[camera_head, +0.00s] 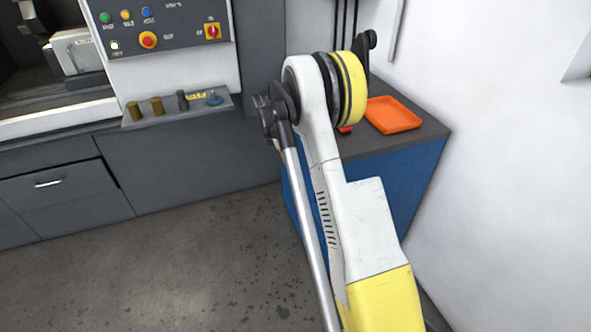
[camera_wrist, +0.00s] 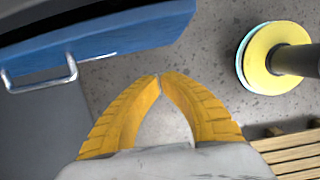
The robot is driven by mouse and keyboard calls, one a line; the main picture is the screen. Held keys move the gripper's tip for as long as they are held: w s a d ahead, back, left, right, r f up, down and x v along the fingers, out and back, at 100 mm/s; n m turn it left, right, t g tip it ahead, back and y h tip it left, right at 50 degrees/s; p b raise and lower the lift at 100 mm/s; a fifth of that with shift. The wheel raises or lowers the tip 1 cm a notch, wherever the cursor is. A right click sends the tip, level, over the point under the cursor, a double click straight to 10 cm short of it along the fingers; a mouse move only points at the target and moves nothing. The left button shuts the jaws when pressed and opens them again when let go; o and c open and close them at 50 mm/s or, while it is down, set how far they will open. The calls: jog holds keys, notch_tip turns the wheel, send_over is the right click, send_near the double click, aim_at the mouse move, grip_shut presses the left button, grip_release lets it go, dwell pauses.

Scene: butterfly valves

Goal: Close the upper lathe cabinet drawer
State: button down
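In the wrist view, a blue drawer front (camera_wrist: 125,38) with a metal bar handle (camera_wrist: 40,77) crosses the upper left. A dark space shows behind its top edge, so it looks pulled out. My gripper (camera_wrist: 158,76) has yellow fingers whose tips meet, with nothing seen between them. The tips appear apart from the blue front, to the right of the handle. In the head view, a blue cabinet (camera_head: 420,190) with a dark top stands right of the lathe. My arm hides much of its front, and my gripper is not visible there.
An orange tray (camera_head: 392,115) lies on the cabinet top, near the white wall (camera_head: 510,170). The grey lathe base (camera_head: 200,165) stands left, with a handled drawer (camera_head: 70,188). Open speckled floor (camera_head: 190,265) lies in front. Wooden slats (camera_wrist: 295,152) show at the wrist view's lower right.

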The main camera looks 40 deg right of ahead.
jog(key=d+f+h+b, duration=0.1)
jog(key=d+f+b, duration=0.4)
jog(key=f+b, duration=0.1)
jog(key=shift+f+h+b, duration=0.3)
jog(key=shift+f+b, duration=0.1)
jog(key=shift+f, duration=0.45)
jog(key=d, duration=0.2)
jog(key=s+d, duration=0.1)
jog(key=d, duration=0.1)
jog(key=d+p, duration=0.1)
jog(key=shift+s+d, duration=0.35)
jog(key=shift+d, duration=0.05)
